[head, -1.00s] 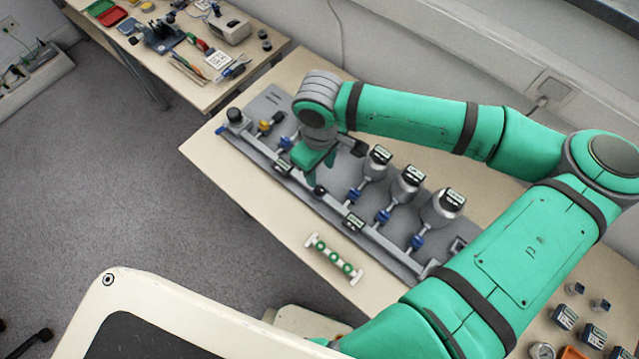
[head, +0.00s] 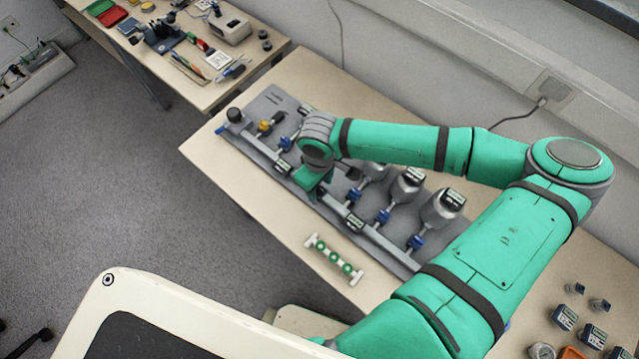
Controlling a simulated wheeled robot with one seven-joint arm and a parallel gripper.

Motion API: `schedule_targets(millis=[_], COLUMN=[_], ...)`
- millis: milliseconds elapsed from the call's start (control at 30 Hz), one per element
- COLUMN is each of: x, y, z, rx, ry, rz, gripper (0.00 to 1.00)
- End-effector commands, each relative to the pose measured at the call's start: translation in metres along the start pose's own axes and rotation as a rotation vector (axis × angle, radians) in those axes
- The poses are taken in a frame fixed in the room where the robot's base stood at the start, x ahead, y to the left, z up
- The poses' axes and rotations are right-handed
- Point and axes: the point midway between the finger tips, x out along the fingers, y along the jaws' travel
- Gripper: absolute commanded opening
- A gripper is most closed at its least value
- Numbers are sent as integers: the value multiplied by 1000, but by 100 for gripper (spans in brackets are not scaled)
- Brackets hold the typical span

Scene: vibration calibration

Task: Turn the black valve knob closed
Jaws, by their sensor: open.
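The grey panel (head: 268,101) on the bench carries a pipe line with several valves and silver vessels. My gripper (head: 313,192) is over the pipe near the panel's middle, pointing down. Its fingers are small and partly covered by its green body. The black valve knob is not visible now; my gripper covers the spot on the pipe where a dark round knob showed earlier. I cannot tell whether the fingers are around it or touching it. Another dark round cap (head: 235,115) stands at the left end of the pipe.
Silver vessels (head: 408,183) with blue valves (head: 382,215) stand right of my gripper. A yellow-topped fitting (head: 265,126) is to its left. A small rack with green rings (head: 334,256) lies in front. Bare bench (head: 225,165) shows at the front left.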

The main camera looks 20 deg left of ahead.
Motion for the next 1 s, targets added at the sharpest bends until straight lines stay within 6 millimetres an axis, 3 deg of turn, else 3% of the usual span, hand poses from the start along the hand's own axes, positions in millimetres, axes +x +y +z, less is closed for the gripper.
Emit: schedule_targets(millis=[67,233,667,1000], x=[0,0,0,0], y=[0,0,0,0], z=[0,0,0,0], rx=[0,0,-66,-325], ry=[0,0,0,1], rz=[0,0,-2,-1], gripper=[43,2,2,2])
